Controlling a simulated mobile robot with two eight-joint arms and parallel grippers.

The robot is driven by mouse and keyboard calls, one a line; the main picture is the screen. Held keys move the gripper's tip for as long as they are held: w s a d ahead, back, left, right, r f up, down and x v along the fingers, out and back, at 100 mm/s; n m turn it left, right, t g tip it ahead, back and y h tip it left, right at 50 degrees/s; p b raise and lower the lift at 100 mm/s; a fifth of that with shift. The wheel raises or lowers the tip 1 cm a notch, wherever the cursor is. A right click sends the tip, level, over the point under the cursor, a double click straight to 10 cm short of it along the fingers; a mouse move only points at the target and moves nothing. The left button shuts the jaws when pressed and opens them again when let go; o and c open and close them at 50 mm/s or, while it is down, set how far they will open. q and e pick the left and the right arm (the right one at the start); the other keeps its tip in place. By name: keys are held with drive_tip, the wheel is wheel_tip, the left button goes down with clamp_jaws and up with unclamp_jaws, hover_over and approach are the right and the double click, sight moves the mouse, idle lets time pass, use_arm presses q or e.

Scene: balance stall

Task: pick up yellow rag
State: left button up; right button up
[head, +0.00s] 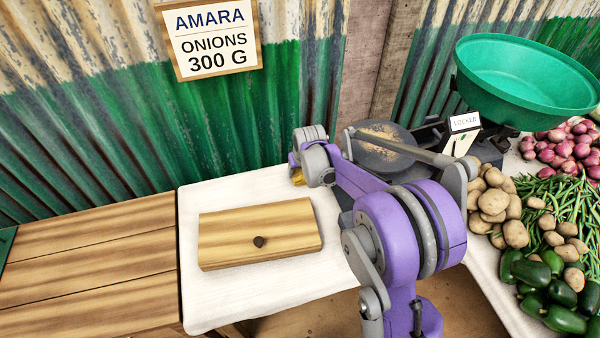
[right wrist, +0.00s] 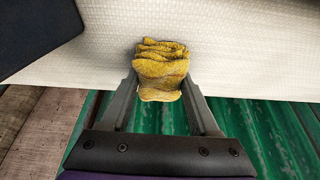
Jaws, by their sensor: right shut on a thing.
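The yellow rag (right wrist: 161,68) shows in the right wrist view as a crumpled, folded cloth between the two dark fingers of my right gripper (right wrist: 163,88). The fingers press on it from both sides, so the gripper is shut on it. In the head view only a small bit of the yellow rag (head: 300,178) shows, at the back of the white cloth (head: 212,300), below my right wrist. My right arm hides the rest of it and the fingertips. I cannot tell whether the rag touches the cloth. My left gripper is not in view.
A wooden block (head: 285,225) with a dark knob lies on the white cloth. A scale with a green pan (head: 525,85) and a "LOCKED" tag (head: 464,122) stands right. Potatoes (head: 492,202), green peppers (head: 562,318), beans and onions lie beyond. Bare planks (head: 85,270) are at left; a corrugated wall stands behind.

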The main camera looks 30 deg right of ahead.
drive_tip(key=shift+c, duration=1.3)
drive_tip(key=shift+r, duration=0.1)
wheel_tip(320, 180, up, 10)
drive_tip(key=shift+f+p, duration=0.1)
drive_tip(key=shift+p, duration=0.7)
